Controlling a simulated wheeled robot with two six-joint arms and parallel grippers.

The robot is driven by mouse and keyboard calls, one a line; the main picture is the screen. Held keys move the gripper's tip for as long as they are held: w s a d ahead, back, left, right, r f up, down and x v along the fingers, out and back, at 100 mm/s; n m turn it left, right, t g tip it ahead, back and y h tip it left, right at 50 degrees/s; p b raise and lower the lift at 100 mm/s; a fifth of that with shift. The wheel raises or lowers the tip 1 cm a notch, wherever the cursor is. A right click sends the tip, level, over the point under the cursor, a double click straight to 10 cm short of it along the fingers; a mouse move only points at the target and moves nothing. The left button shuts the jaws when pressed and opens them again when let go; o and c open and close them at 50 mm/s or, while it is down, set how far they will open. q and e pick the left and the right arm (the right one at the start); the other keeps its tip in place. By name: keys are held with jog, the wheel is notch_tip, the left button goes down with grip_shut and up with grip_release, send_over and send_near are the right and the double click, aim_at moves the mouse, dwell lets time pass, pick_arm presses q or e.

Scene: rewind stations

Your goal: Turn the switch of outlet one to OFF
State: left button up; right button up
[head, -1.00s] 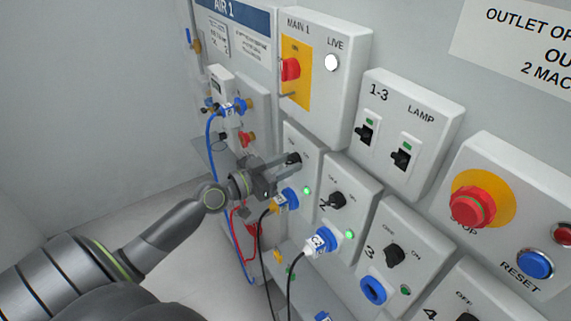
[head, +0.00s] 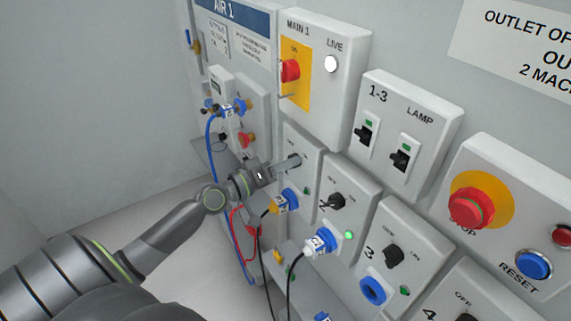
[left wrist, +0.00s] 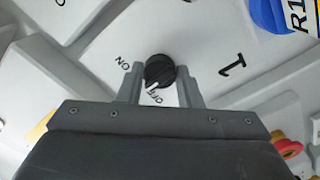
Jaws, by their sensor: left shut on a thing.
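The black round switch of outlet one (left wrist: 160,68) sits on the light grey panel of outlet one (head: 303,140), marked 1 in the left wrist view. Its white pointer mark faces the OFF label. My left gripper (head: 294,162) is shut on the switch, with one finger on each side of it, as the left wrist view (left wrist: 161,76) shows. In the head view the gripper hides most of the switch. The outlet's lamp (head: 305,191) is dark. My right gripper is not in view.
A blue plug (head: 290,199) is in outlet one, just below my left gripper. Outlet two (head: 357,180) has a black switch, a blue plug (head: 323,241) and a lit green lamp (head: 348,236). The MAIN 1 box (head: 343,35) is above. Cables hang below the plugs.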

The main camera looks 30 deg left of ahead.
pick_arm(q)
jog(key=shift+n+p, duration=0.95)
jog(key=shift+n, duration=3.25)
jog(key=o, duration=1)
jog(key=shift+s, duration=0.15)
